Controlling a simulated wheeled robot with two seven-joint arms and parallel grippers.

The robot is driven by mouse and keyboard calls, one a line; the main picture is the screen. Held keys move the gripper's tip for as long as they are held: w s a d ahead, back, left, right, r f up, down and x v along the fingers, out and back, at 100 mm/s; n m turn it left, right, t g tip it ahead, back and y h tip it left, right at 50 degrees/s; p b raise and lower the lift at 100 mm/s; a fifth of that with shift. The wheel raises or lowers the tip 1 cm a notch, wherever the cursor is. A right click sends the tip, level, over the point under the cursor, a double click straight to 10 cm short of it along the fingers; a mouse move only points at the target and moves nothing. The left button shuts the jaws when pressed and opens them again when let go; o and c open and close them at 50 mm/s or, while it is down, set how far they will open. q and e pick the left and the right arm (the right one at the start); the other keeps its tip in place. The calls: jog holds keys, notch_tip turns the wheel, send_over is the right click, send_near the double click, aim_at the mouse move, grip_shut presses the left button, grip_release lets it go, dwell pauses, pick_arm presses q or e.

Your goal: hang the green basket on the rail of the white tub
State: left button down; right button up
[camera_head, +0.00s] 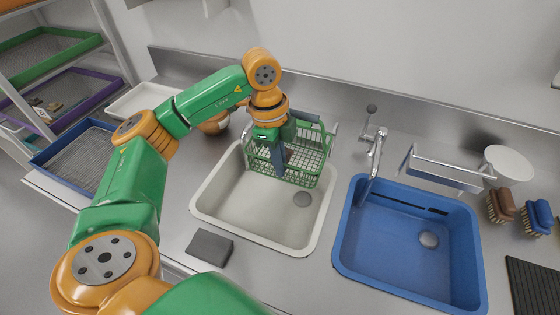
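The green basket (310,168), a wire-grid box, is at the back of the white tub (215,205), partly over its basin. It looks roughly upright. A pale bar end (335,132), likely part of the tub's rail, shows beside the basket's right back corner; the rest of the rail is hidden. My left gripper (280,164) points down at the basket, its dark fingers overlapping the basket's front left part. Whether they are closed on its rim or wall cannot be told. I cannot tell if the basket rests on the rail. My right gripper is out of view.
A blue tub (352,248) with a tap (376,150) stands to the right. Brushes (502,205) lie further right, a white bowl (508,162) behind them. A grey block (210,247) lies in front of the white tub. A blue tray (45,158) is at left.

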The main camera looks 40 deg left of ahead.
pick_arm(q)
jog(key=c, duration=1)
grip_release()
jog(key=shift+o, duration=0.2)
jog(key=shift+r, duration=0.15)
